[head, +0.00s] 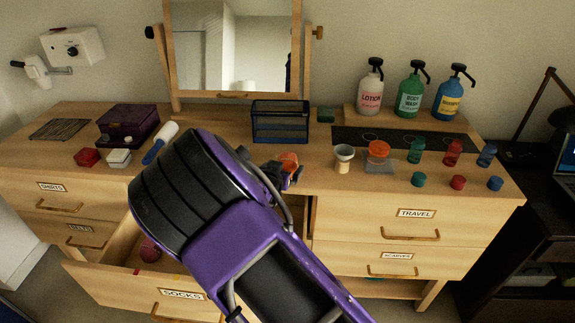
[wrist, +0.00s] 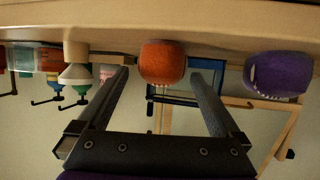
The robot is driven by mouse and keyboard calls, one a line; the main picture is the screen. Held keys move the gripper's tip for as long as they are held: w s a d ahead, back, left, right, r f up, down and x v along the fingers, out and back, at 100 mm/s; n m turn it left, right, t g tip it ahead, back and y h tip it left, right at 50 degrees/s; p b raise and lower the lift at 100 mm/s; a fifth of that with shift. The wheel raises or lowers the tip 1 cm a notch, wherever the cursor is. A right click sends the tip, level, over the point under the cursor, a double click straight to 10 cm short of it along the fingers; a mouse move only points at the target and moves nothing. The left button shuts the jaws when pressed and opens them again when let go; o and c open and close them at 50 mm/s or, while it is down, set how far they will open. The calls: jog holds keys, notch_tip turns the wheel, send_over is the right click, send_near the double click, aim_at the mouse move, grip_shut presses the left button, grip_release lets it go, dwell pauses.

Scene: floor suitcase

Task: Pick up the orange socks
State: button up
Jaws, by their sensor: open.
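The orange socks (head: 289,158) are a rounded bundle on the dresser top (head: 325,172) near its front edge, partly hidden by my gripper in the head view. In the wrist view, which is upside down, the orange socks (wrist: 162,62) show between the lines of my two fingers. My gripper (wrist: 158,74) is open and empty, with one finger on each side of the bundle's outline. I cannot tell whether the fingertips reach beside it or stop short. In the head view my gripper (head: 285,175) is mostly hidden by my arm.
A purple bundle (wrist: 278,73) sits beside the orange one. A blue mesh organizer (head: 280,124) stands behind. The SOCKS drawer (head: 180,293) is pulled open below.

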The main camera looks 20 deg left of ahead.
jog(key=x, duration=0.4)
jog(key=shift+w+a+f, duration=0.2)
jog(key=shift+f, duration=0.1)
jog(key=c, duration=1.2)
jog(key=shift+r, duration=0.1)
jog(key=shift+c, duration=0.2)
